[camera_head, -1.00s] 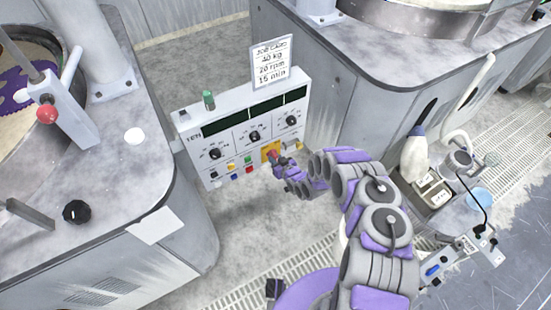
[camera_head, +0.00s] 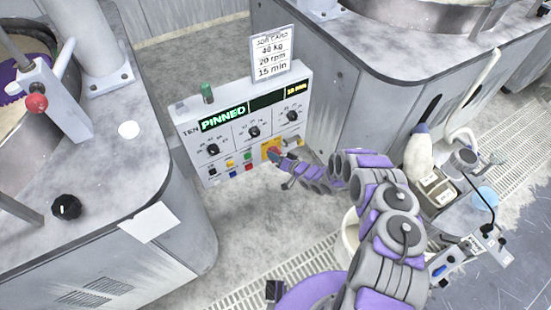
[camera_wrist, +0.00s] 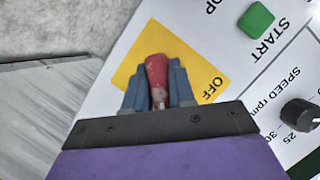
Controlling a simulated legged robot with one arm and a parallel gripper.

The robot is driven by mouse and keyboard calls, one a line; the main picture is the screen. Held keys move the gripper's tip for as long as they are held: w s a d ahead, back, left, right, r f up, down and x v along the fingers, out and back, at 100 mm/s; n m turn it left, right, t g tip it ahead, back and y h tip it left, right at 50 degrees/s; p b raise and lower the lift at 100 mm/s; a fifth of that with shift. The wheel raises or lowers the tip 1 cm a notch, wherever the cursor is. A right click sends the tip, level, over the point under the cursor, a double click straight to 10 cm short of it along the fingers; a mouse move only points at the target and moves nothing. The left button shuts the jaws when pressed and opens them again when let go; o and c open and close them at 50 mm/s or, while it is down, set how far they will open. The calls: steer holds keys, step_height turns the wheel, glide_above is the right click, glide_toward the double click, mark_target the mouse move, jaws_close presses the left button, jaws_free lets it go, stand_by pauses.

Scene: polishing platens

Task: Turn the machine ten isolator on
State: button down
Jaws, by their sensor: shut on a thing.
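The machine ten control panel (camera_head: 222,150) stands between two grey machines, with "TEN" lettering at its left. Its display (camera_head: 224,117) is lit and reads "PINNED" in green, with "15 MIN" in yellow at the right. The isolator is a red handle (camera_wrist: 157,80) on a yellow plate (camera_wrist: 128,68) marked "OFF" in the wrist view. My gripper (camera_wrist: 158,92) is shut on the red handle, with a blue-grey finger on each side of it. In the head view my gripper (camera_head: 278,156) covers most of the handle.
A green START button (camera_wrist: 256,20) and a black speed knob (camera_wrist: 299,115) lie beside the yellow plate. A job card (camera_head: 272,54) reading 40 kg, 20 rpm, 15 min stands above the panel. Grey machines (camera_head: 110,185) flank it. Bottles and a tray (camera_head: 437,190) stand at right.

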steer(key=shift+d+f, duration=0.1)
steer(key=shift+f, duration=0.05)
stand_by(0.4)
steer(key=c, duration=1.1)
jaws_free()
steer(key=shift+c, duration=0.2)
steer(key=shift+o, duration=0.5)
steer(key=p+v, duration=0.3)
steer(key=v, duration=1.4)
steer(key=shift+d, duration=0.25)
